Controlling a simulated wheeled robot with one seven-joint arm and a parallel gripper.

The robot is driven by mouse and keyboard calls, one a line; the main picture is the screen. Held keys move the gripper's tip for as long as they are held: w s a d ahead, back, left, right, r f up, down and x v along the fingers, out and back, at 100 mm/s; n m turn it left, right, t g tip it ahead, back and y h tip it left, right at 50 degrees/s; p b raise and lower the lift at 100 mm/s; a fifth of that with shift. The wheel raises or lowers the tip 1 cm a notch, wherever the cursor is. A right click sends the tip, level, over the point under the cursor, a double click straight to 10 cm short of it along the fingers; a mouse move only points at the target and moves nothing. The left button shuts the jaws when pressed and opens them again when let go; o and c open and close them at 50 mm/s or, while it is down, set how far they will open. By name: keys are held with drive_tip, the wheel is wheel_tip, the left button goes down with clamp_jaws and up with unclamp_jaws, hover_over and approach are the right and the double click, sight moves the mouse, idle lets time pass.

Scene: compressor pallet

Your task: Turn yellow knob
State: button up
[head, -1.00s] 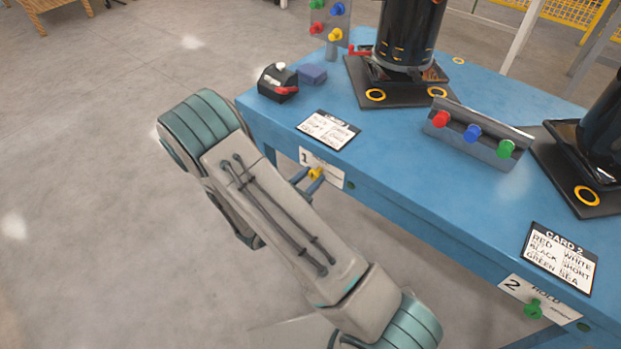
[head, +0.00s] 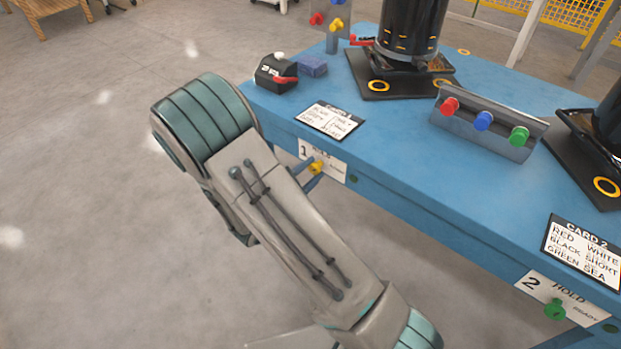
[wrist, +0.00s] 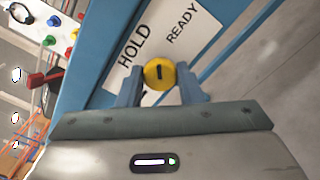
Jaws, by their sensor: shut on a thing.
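The yellow knob (head: 316,167) sticks out from the front face of the blue bench at the plate marked 1 (head: 335,165). In the wrist view the knob (wrist: 159,75) shows a round face with a short dark mark, roughly upright in that picture. The plate behind it reads HOLD and READY (wrist: 158,38). My gripper (wrist: 160,85) has one finger on each side of the knob and is shut on it. In the head view my arm hides most of the gripper (head: 313,174); only the blue-grey fingers show.
A green knob (head: 555,309) sits at plate 2 at the lower right. On the blue bench (head: 420,165) are two cards, a panel with red, blue and green buttons (head: 480,125), a small black box (head: 276,74) and black cylinders.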

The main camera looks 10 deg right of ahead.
drive_tip(key=m+b, duration=0.1)
drive_tip(key=b, duration=0.1)
drive_tip(key=m+b, duration=0.4)
drive_tip(key=shift+f, duration=0.25)
drive_tip(key=m+b, duration=0.2)
drive_tip(key=shift+r+m+b, duration=0.15)
drive_tip(key=shift+m+b, duration=0.2)
drive_tip(key=shift+m, duration=0.05)
drive_tip(key=shift+r, duration=0.15)
drive_tip(key=o, duration=1)
drive_tip(key=shift+c, duration=0.2)
drive_tip(key=p+v, duration=0.3)
drive_tip(key=v, duration=1.1)
drive_tip(key=shift+w+r, duration=0.1)
